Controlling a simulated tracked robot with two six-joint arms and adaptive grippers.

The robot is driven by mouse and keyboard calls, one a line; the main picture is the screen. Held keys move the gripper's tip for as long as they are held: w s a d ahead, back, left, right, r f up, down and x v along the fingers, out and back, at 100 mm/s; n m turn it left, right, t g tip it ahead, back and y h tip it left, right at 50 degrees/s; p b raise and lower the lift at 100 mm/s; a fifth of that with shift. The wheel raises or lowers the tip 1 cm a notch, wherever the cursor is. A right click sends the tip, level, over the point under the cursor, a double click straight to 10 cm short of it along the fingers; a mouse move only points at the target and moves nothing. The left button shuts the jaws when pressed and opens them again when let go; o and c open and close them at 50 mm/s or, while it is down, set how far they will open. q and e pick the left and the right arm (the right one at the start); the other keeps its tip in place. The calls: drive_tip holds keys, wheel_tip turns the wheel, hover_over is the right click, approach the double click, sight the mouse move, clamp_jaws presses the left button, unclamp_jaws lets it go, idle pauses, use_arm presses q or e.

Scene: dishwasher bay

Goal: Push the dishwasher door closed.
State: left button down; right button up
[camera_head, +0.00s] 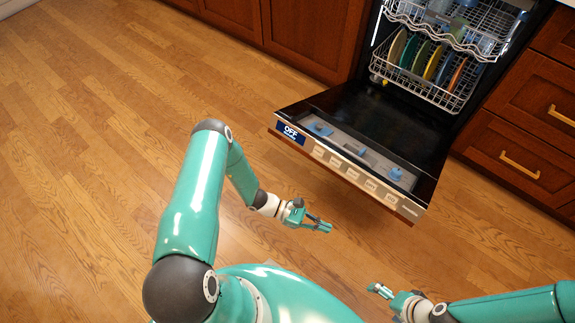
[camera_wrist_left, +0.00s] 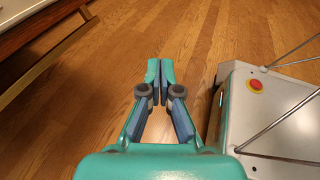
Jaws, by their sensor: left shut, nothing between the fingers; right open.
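The dishwasher door (camera_head: 400,122) hangs open, folded down and out from the dishwasher, with its inner side up. Its front edge carries a row of buttons and an "OFF" display. My left gripper (camera_head: 322,225) is shut and empty, in front of the door's edge and apart from it, over the floor. In the left wrist view the left gripper (camera_wrist_left: 160,72) has its fingertips together, and part of the door (camera_wrist_left: 35,30) shows at the upper left. My right gripper (camera_head: 378,288) is open and empty at the lower right, away from the door.
The lower rack (camera_head: 440,90) holds several coloured plates inside the dishwasher, below an upper rack (camera_head: 470,38). Wooden drawers (camera_head: 535,120) stand to the right and cabinets (camera_head: 310,35) to the left. The wood floor (camera_head: 90,150) is clear.

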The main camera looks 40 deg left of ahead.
use_arm(q)
drive_tip(key=w+a+f+n+t+y+b, duration=0.1)
drive_tip(key=w+a+f+n+t+b, duration=0.25)
drive_tip(key=w+a+f+t, duration=0.2)
drive_tip(key=w+a+f+n+t+y+b, duration=0.15)
drive_tip(key=a+n+t+y, duration=0.4)
drive_tip(key=a, duration=0.55)
drive_tip(key=a+f+n+t+y+b, duration=0.35)
drive_tip(key=a+t+y, duration=0.3)
drive_tip(key=a, duration=0.35)
drive_tip(key=w+r+n, duration=0.1)
drive_tip(key=w+r, duration=0.6)
drive_tip(key=w, duration=0.3)
drive_tip(key=shift+w+r+y, duration=0.15)
drive_tip(key=shift+r+y, duration=0.15)
drive_tip(key=shift+r, duration=0.1)
use_arm(e)
wheel_tip(320, 180, down, 12)
drive_tip(key=shift+r, duration=0.15)
use_arm(q)
drive_tip(key=shift+r, duration=0.1)
use_arm(e)
drive_tip(key=shift+r, duration=0.15)
